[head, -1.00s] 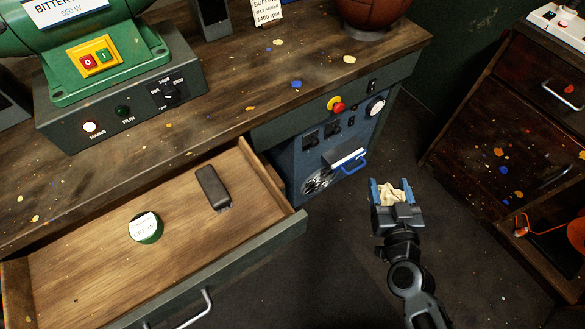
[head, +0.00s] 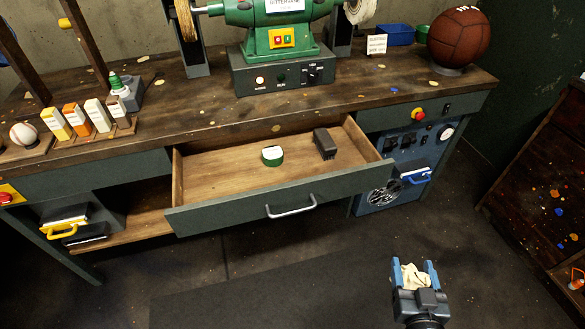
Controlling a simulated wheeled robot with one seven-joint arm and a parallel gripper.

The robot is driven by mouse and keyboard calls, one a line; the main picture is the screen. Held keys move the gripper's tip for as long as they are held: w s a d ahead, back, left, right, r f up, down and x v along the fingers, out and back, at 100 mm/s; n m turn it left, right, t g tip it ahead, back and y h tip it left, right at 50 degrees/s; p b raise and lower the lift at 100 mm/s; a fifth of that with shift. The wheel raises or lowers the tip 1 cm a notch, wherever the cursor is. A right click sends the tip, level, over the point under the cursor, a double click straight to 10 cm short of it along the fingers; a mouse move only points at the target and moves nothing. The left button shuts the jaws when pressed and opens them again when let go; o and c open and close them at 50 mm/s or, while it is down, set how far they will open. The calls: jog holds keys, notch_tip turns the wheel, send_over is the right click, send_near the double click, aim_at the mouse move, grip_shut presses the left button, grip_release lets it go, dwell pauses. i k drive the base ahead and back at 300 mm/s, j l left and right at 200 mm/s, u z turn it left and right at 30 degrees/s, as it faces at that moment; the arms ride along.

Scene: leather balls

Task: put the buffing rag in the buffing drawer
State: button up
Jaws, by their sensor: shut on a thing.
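The buffing rag (head: 411,277) is a crumpled cream cloth. My gripper (head: 414,272) is shut on it, the rag held between the two blue fingers. My gripper is in front of the bench, to the right of and nearer than the open drawer. The buffing drawer (head: 235,166) is pulled out below the bench grinder, with a pale wood inside, a dark green front and a metal handle (head: 291,211). In it lie a green round tin (head: 272,158) and a dark brush-like block (head: 325,144), both toward its right half.
The green grinder (head: 275,40) stands on the bench top above the drawer. A brown leather ball (head: 459,38) sits at the bench's right end. A blue control panel (head: 400,165) is right of the drawer. A paint-spattered cabinet (head: 545,180) stands at far right. The left half of the drawer is clear.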

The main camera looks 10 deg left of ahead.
aim_at(218, 178)
jog(key=i+u, duration=0.1)
jog(key=u, duration=0.3)
jog(key=i+l+u, duration=0.1)
jog(key=u, duration=0.25)
jog(key=i+l+u, duration=0.1)
jog(key=u, duration=0.3)
jog(key=l+u, duration=0.2)
jog(key=u, duration=0.15)
